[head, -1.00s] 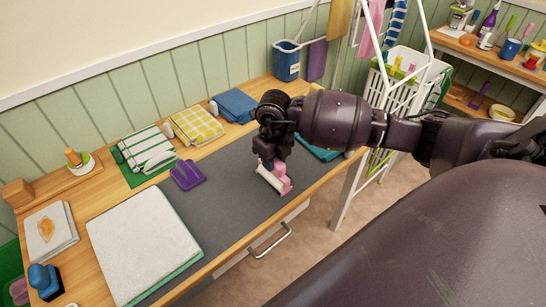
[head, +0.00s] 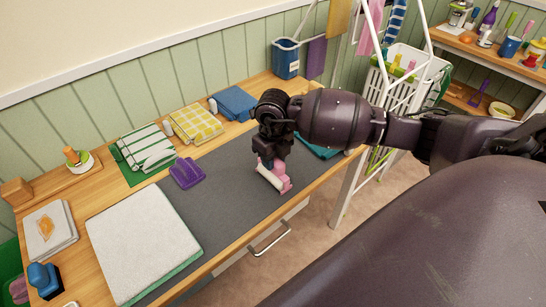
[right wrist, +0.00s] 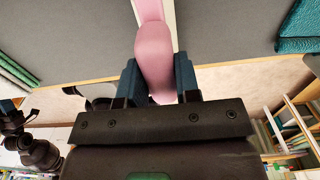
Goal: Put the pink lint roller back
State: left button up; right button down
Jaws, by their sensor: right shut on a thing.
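The pink lint roller (head: 274,177) with its white roll is at the front part of the grey mat (head: 235,205) in the head view. My right gripper (head: 270,160) is above it and shut on its pink handle. In the right wrist view the pink handle (right wrist: 155,55) sits between the two dark blue fingers of the right gripper (right wrist: 158,82). Whether the roller touches the mat is hard to tell.
A purple brush-like object (head: 187,172) lies left of the roller. A white folded towel (head: 140,245) covers the mat's left part. Folded striped (head: 147,148) and yellow checked cloths (head: 196,123) line the back. A blue bin (head: 286,60) hangs on the wall.

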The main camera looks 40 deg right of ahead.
jog(key=c, duration=0.8)
grip_release()
jog(key=shift+o, duration=0.2)
pick_arm(q)
notch_tip(320, 180, up, 7)
jog(key=w+p, duration=0.1)
jog(key=p, duration=0.3)
jog(key=shift+w+t+p, duration=0.35)
jog(key=shift+t, duration=0.05)
pick_arm(e)
jog(key=shift+r, duration=3.95)
pick_arm(q)
jog(key=shift+f, duration=0.15)
